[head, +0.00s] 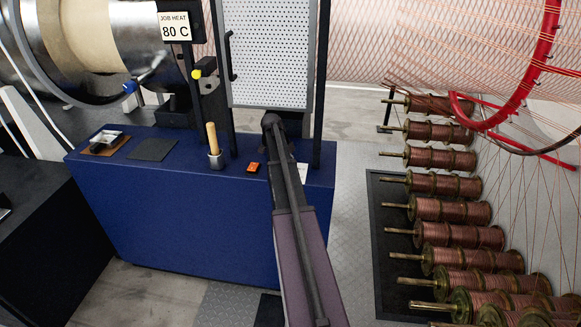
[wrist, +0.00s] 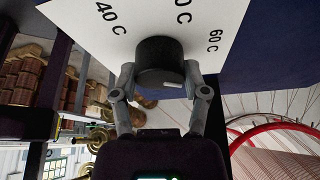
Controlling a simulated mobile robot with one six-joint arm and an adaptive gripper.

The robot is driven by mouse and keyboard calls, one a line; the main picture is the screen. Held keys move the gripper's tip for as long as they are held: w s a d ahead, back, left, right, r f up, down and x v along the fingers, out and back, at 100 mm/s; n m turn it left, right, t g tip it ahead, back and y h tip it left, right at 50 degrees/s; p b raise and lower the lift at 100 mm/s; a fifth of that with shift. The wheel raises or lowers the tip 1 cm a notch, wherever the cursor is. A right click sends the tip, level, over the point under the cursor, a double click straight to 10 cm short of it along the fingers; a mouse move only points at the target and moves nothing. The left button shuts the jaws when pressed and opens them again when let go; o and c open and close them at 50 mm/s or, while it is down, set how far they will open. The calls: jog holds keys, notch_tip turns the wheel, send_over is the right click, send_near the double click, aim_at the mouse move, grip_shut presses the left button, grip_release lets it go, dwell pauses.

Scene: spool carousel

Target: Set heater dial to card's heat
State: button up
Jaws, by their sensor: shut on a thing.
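The card (head: 174,26) in the head view reads "JOB HEAT 80 C". In the wrist view, the heater dial (wrist: 158,52) is a round black knob on a white plate (wrist: 75,14). The plate reads "40 C" at left and "60 C" at right; a label between them is cut off, showing only "0 C". A short white mark (wrist: 173,84) is on the dial, towards the camera; I cannot tell which label it lines up with. My gripper (wrist: 158,78) is shut on the dial, one finger on each side. In the head view my arm hides the gripper and dial.
My arm reaches over a blue cabinet (head: 180,215). A perforated panel (head: 268,60) stands behind. Several copper spools (head: 455,210) stand at right.

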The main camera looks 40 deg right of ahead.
jog(key=shift+s, duration=0.1)
jog(key=o, duration=1.1)
jog(key=shift+o, duration=0.2)
jog(key=shift+n, duration=0.3)
